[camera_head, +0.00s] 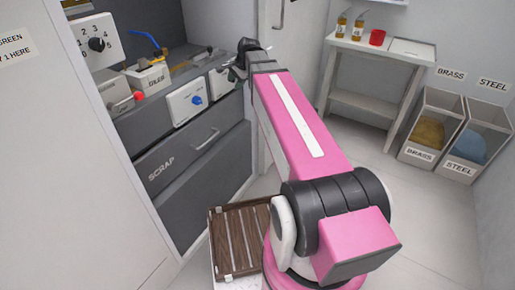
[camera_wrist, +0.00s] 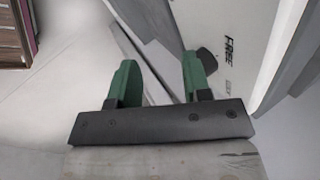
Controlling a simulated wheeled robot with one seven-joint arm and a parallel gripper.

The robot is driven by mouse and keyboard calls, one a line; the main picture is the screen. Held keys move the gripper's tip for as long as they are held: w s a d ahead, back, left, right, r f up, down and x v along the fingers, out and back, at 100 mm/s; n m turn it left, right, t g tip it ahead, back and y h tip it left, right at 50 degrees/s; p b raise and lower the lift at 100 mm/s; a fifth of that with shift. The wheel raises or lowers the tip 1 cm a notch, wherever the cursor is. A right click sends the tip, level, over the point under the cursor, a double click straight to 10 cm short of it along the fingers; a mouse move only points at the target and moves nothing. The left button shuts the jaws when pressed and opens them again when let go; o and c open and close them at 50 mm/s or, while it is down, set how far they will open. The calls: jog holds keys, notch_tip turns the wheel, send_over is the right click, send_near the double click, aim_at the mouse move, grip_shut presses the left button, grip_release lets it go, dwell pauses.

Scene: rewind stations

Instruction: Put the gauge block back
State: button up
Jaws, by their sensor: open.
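I cannot make out a gauge block in either view. My gripper (camera_wrist: 160,76) has two green fingers standing apart with nothing between them in the wrist view. Beyond the fingers is a pale panel (camera_wrist: 245,40) with the word FREE and a dark knob (camera_wrist: 207,60). In the head view my gripper (camera_head: 238,70) is small and dark, at the right end of the grey machine bench (camera_head: 195,68). My forearm hides part of what lies behind it.
The bench carries a dial box (camera_head: 93,42), a red knob (camera_head: 139,96) and a blue knob (camera_head: 197,100), above a SCRAP drawer (camera_head: 190,155). A slatted brown tray (camera_head: 238,240) lies low in front. A side table (camera_head: 375,45) and brass and steel bins (camera_head: 455,135) stand right.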

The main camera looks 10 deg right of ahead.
jog(key=s+d+f+n+g+h, duration=0.1)
jog(key=s+d+f+n+g, duration=0.1)
jog(key=s+f+n, duration=0.4)
jog(key=s+d+f+n+g+h, duration=0.2)
jog(key=s+f+n, duration=0.3)
jog(key=s+f, duration=0.9)
notch_tip(320, 180, down, 4)
jog(key=shift+s+d+r+n, duration=0.15)
jog(key=shift+d+r+n, duration=0.05)
jog(key=shift+d+n, duration=0.2)
